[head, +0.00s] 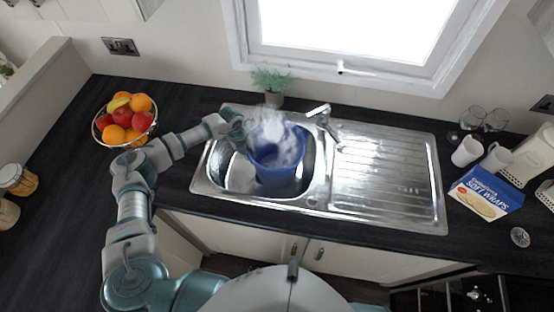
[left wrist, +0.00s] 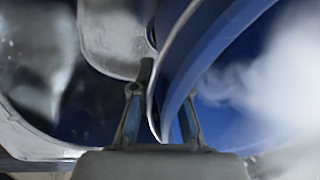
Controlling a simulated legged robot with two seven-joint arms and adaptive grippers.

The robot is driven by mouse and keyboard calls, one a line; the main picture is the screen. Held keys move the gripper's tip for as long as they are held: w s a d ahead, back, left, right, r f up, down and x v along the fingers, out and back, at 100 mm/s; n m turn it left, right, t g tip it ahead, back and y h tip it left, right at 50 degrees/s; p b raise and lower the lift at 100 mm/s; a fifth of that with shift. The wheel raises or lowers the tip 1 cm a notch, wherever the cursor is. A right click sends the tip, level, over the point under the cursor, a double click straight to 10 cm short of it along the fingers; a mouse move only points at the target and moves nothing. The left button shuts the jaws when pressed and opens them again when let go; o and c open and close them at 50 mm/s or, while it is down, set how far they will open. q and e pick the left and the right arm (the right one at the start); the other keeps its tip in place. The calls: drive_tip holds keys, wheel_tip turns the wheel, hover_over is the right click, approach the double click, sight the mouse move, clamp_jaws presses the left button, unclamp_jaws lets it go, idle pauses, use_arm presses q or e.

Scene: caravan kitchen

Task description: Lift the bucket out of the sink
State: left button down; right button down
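The blue bucket (head: 277,178) stands in the sink basin (head: 231,172), with white, steam-like haze over its mouth. My left gripper (head: 241,139) is at the bucket's upper left rim. In the left wrist view, the two fingers of this gripper (left wrist: 160,115) stand apart on either side of the bucket's wall (left wrist: 200,55). A gap shows between the left finger and the wall, so the gripper looks open around the rim. The bucket's base and its handle, if it has one, cannot be made out. My right gripper is not in view.
The tap (head: 320,113) stands behind the basin on the right. A potted plant (head: 273,85) is behind the sink. The drainboard (head: 385,175) is clear. A fruit bowl (head: 125,120) sits left; a wraps box (head: 485,194) and cups (head: 467,152) sit right.

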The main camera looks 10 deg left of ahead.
use_arm(q)
drive_tip(key=shift+a, duration=0.35)
drive_tip(key=shift+w+r, duration=0.15)
drive_tip(key=shift+w, duration=0.05)
drive_tip(key=shift+d+r, duration=0.25)
drive_tip(key=shift+r, duration=0.85)
drive_tip(key=r, duration=0.3)
drive_tip(key=shift+a+r+b, duration=0.1)
drive_tip(key=shift+a+b, duration=0.1)
drive_tip(key=shift+b, duration=0.1)
drive_tip(key=shift+r+b, duration=0.3)
drive_tip(key=shift+r, duration=2)
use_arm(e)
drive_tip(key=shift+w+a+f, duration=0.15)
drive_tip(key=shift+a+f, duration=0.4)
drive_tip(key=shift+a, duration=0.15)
use_arm(q)
drive_tip(key=shift+d, duration=0.1)
